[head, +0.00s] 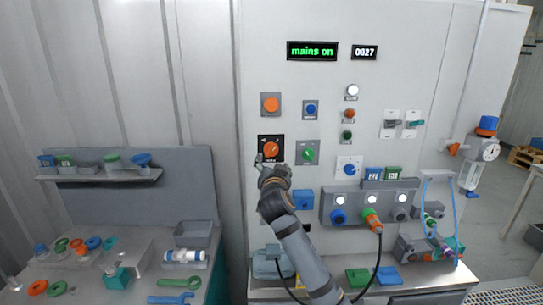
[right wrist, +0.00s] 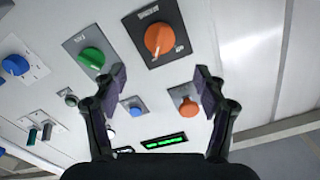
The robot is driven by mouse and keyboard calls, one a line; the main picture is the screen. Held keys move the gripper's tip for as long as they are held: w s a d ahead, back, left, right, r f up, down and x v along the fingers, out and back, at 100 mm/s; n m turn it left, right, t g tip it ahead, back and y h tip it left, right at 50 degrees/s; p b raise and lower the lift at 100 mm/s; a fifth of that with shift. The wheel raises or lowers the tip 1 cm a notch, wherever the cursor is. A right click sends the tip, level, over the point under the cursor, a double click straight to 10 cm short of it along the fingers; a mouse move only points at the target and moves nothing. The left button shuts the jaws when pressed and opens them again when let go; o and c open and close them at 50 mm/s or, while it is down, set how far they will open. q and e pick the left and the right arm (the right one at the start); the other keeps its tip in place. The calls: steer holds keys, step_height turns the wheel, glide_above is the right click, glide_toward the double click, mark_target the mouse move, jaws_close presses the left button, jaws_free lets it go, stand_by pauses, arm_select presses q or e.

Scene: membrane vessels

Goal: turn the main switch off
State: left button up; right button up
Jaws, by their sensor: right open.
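The main switch (head: 271,148) is an orange rotary knob on a black square plate, on the grey wall panel. In the right wrist view the orange knob (right wrist: 158,38) shows large, beyond my fingertips, with a pale mark along its handle. My right gripper (head: 264,161) is at the lower left of the switch in the head view. In the right wrist view my right gripper (right wrist: 158,80) is open, with nothing between its fingers. The knob appears apart from both fingers. The display (head: 313,50) reads "mains on" in green. My left gripper is not in view.
A green knob (head: 308,153) sits right of the switch, and a round orange button (head: 270,104) sits above it. Sockets with plugs and a cable (head: 379,255) are at lower right. A shelf (head: 100,176) and bench with coloured parts stand at left.

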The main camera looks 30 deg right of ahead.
mark_target(271, 152)
steer(key=p+x, duration=0.5)
steer(key=x, duration=0.4)
steer(key=shift+w+d, duration=0.1)
steer(key=shift+w, duration=0.2)
steer(key=shift+w+d, duration=0.2)
steer(key=shift+w, duration=0.2)
steer(key=shift+f, duration=0.1)
steer(key=c, duration=1.2)
steer(key=shift+o, duration=0.2)
